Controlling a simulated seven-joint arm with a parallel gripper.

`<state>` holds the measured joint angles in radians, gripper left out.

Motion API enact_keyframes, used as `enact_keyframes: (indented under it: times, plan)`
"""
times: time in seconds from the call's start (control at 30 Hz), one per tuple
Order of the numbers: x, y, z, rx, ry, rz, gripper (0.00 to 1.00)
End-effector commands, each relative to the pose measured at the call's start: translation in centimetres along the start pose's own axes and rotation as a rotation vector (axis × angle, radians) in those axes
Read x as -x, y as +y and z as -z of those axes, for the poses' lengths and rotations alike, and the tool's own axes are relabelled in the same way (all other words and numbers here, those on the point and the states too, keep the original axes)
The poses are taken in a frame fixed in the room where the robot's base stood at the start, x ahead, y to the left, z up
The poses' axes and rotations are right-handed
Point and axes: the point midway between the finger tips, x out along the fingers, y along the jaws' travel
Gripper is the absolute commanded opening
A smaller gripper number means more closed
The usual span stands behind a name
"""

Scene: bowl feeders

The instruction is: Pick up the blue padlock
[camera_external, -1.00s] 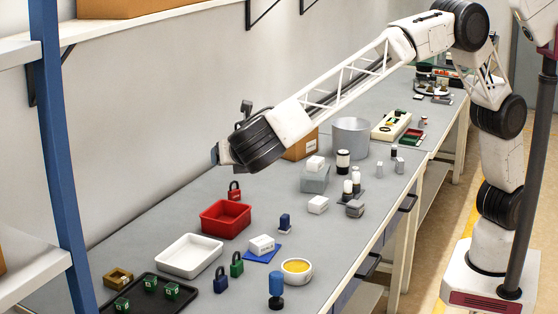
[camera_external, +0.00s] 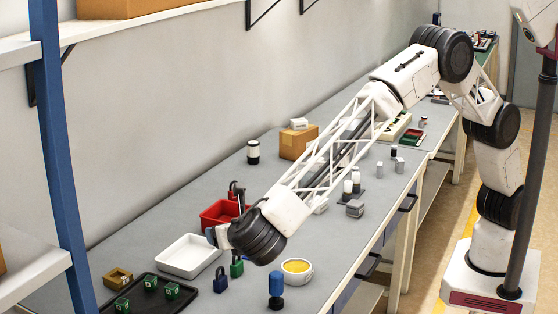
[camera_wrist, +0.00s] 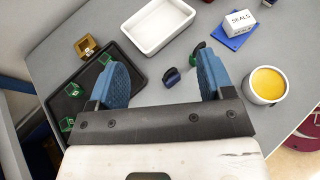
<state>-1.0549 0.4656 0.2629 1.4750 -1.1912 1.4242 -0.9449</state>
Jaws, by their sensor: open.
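The blue padlock (camera_external: 220,283) stands on the grey bench, between the black tray and the green padlock. In the wrist view the blue padlock (camera_wrist: 171,78) shows beyond my fingers, within the gap between them. My gripper (camera_wrist: 163,76) is open and empty, with its two blue fingers spread wide. In the external view my gripper (camera_external: 214,236) hangs above the bench near the white tray, up from the blue padlock; its fingers are mostly hidden there by the wrist.
The green padlock (camera_external: 237,267) stands close to the blue one, partly behind my right finger in the wrist view. A white tray (camera_wrist: 150,47), a black tray (camera_wrist: 125,72) with green cubes, and a yellow-filled cup (camera_wrist: 267,85) surround it. A blue-topped stamp (camera_external: 276,290) stands nearby.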

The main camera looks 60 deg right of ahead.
Motion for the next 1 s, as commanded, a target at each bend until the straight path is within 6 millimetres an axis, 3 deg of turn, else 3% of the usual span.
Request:
enact_keyframes:
  times: [0.03, 0.2, 0.4, 1.0]
  plan:
    - [-0.8, 0.0, 2.0, 0.005, 0.0, 0.002, 0.74]
    - [-3.2, -0.1, 7.7, 0.005, 0.0, 0.003, 0.74]
    - [-4.8, 0.0, 11.5, 0.001, 0.001, 0.001, 0.74]
    - [-5.9, 0.0, 12.1, 0.0, 0.0, 0.001, 0.74]
